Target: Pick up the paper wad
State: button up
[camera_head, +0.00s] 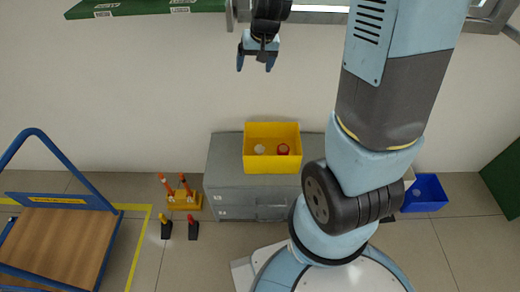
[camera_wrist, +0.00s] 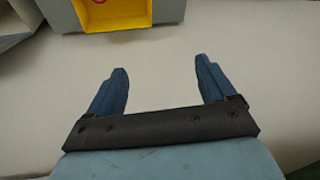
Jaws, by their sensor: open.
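A whitish round thing (camera_head: 260,149), which looks like the paper wad, lies in a yellow bin (camera_head: 271,166). The bin stands on a grey cabinet (camera_head: 228,178). My gripper (camera_head: 257,68) is open and empty, high against the pale wall and well apart from the bin. In the wrist view my gripper (camera_wrist: 162,82) has its two blue fingers spread with nothing between them. Part of the yellow bin (camera_wrist: 118,14) shows at the top of that view. The whitish thing is out of that view.
A red ring-like object (camera_head: 283,149) lies in the bin beside the whitish thing. A blue bin (camera_head: 424,193) stands on the floor at the right. A wooden-decked cart (camera_head: 58,243) is at the left, with orange-topped posts (camera_head: 180,195) on a yellow base nearby. A green shelf (camera_head: 145,8) is at upper left.

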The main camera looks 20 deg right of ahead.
jog(key=w+f+m+g, duration=0.1)
jog(key=w+f, duration=0.3)
jog(key=f, duration=1.3)
jog(key=m+g+h, duration=0.1)
jog(key=h, duration=0.1)
send_near(260, 146)
notch_tip(260, 146, down, 5)
jog(key=shift+s+a+f, duration=0.15)
jog(key=shift+a+f, duration=0.05)
jog(key=f, duration=0.1)
jog(key=w+f, duration=0.1)
jog(key=f, duration=0.1)
jog(key=shift+w+d+f, duration=0.25)
jog(key=shift+d+f, duration=0.05)
jog(key=shift+f, duration=0.1)
jog(key=shift+w+f, duration=0.1)
jog(key=shift+f, duration=0.5)
jog(key=c, duration=1.1)
jog(key=shift+o, duration=0.2)
jog(key=shift+r, duration=0.15)
